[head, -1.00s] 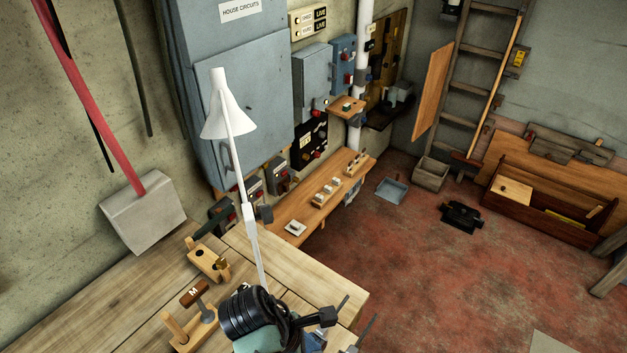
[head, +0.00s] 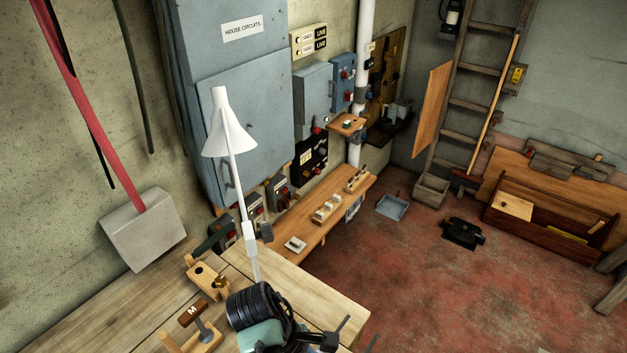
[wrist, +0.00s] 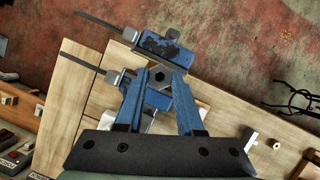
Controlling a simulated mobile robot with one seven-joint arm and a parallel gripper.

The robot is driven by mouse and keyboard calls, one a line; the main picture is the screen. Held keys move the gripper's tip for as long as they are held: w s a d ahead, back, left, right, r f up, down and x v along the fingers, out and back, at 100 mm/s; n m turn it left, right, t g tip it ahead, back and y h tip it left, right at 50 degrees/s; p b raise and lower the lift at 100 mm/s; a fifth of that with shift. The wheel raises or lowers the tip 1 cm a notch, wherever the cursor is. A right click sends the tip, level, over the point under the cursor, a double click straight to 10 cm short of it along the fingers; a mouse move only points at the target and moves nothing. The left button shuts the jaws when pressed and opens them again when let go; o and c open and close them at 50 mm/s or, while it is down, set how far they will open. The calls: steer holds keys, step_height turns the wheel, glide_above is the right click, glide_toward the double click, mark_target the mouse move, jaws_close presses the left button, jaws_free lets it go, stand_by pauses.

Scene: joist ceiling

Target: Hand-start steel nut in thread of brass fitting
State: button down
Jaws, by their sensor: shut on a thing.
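In the wrist view the two blue fingers of my gripper (wrist: 157,80) are closed in on a small dark hexagonal steel nut (wrist: 159,76) between their tips. The nut is above the bench, over blue clamp-like metal parts (wrist: 165,48); its exact height cannot be told. A small brass-coloured piece (wrist: 276,143) shows at the lower right of the wrist view, apart from my gripper. In the head view a brass-coloured piece (head: 219,282) sits at a wooden block on the bench. Whether either is the fitting is unclear. My gripper's fingertips are not clear in the head view.
The wooden bench (head: 322,300) carries a wooden stand (head: 193,312) marked M and a white lamp (head: 231,130). A narrow shelf (head: 310,222) with small parts runs along the wall. The red floor to the right is mostly open, with a toolbox (head: 548,222) at the far side.

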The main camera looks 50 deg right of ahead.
steer(key=shift+d+m+y, duration=0.15)
steer(key=shift+m+y, duration=0.55)
steer(key=shift+m, duration=1.4)
steer(key=shift+c, duration=2.3)
jaws_free()
steer(key=shift+v, duration=0.95)
steer(key=s+v, duration=0.1)
steer(key=v, duration=1.4)
steer(key=shift+r, duration=0.15)
steer(key=shift+d, duration=0.1)
